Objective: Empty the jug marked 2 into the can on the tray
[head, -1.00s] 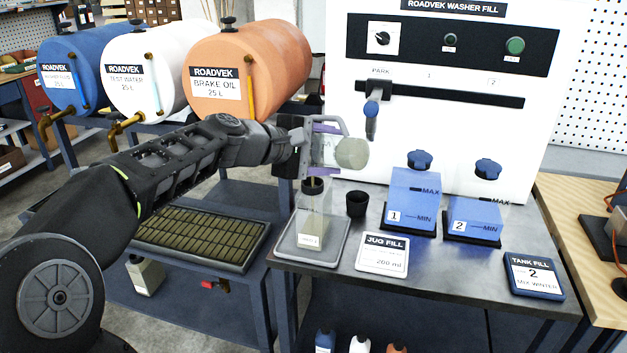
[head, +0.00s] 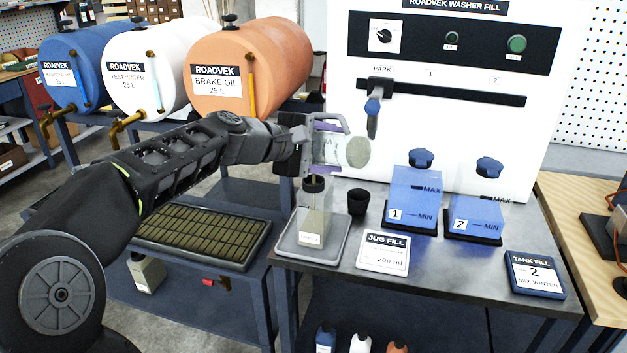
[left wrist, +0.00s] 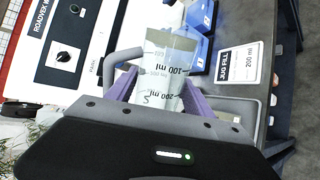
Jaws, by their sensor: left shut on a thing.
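My left gripper (head: 328,148) is shut on a clear jug (head: 357,152), held tipped on its side above the can. In the left wrist view the jug (left wrist: 165,75) shows 100 ml and 200 ml marks between the fingers. Its number cannot be read surely. The can (head: 312,228), a see-through bottle with a dark neck and pale label, stands upright on the grey tray (head: 338,250). The jug's mouth is partly hidden by the gripper, and I cannot tell whether liquid is running. My right gripper is not in view.
A black cup (head: 357,201) stands behind the JUG FILL card (head: 383,254). Blue tanks 1 (head: 413,205) and 2 (head: 475,218) stand to the right, with a TANK FILL card (head: 535,275) in front. The washer panel (head: 440,120) rises behind.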

